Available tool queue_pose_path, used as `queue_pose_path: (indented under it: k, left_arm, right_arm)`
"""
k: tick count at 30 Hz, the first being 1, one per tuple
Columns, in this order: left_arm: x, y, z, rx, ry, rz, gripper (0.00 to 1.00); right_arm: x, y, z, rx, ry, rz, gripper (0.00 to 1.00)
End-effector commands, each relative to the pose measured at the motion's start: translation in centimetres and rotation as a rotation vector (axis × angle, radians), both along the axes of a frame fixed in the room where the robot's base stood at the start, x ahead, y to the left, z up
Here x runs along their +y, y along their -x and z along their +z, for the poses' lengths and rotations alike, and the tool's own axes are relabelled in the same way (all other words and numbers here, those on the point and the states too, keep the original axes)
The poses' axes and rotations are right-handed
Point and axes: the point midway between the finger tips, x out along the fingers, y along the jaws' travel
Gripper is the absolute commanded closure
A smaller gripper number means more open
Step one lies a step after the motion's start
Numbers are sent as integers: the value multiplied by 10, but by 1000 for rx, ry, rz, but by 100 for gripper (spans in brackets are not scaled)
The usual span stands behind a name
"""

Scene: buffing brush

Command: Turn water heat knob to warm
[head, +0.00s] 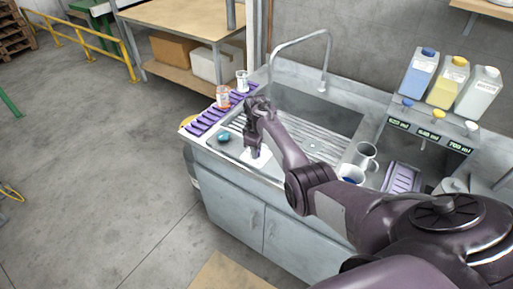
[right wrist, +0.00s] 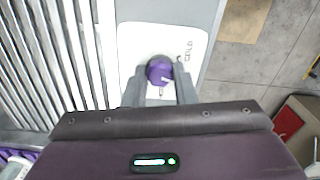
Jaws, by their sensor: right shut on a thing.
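The purple water heat knob (right wrist: 160,69) sits on a white plate (right wrist: 133,40) with the word COLD printed on it. A small light mark shows on the knob, but I cannot tell its exact setting. My right gripper (right wrist: 161,80) is shut on the knob, with one finger on each side. In the head view my right gripper (head: 253,150) points down over the white plate (head: 262,160) at the front edge of the sink counter, and hides the knob. My left gripper is not in view.
A teal object (head: 223,136) lies on the counter left of the gripper. A purple rack (head: 205,120) with small containers stands behind it. The sink basin (head: 325,113) and tap (head: 322,85) are behind the arm. Mugs (head: 364,156) stand at right.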

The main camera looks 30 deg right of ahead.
Motion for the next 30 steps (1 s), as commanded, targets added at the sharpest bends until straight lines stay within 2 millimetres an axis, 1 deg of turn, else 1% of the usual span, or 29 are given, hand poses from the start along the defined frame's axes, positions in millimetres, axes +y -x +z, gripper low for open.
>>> queue_pose_path:
  k: [4, 9, 24, 25, 29, 30]
  left_arm:
    - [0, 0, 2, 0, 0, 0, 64]
    - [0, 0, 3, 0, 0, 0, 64]
    - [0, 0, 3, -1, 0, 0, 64]
    - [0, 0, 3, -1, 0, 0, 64]
    - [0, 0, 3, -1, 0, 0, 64]
    - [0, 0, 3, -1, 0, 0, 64]
  right_arm:
    - [0, 0, 1, 0, 0, -65, 98]
    - [0, 0, 1, 0, 1, -106, 98]
    - [0, -1, 1, -1, 0, -122, 98]
    - [0, -1, 1, -1, 0, -121, 73]
    - [0, 0, 1, -1, 0, -121, 56]
    - [0, 0, 1, -1, 0, -121, 53]
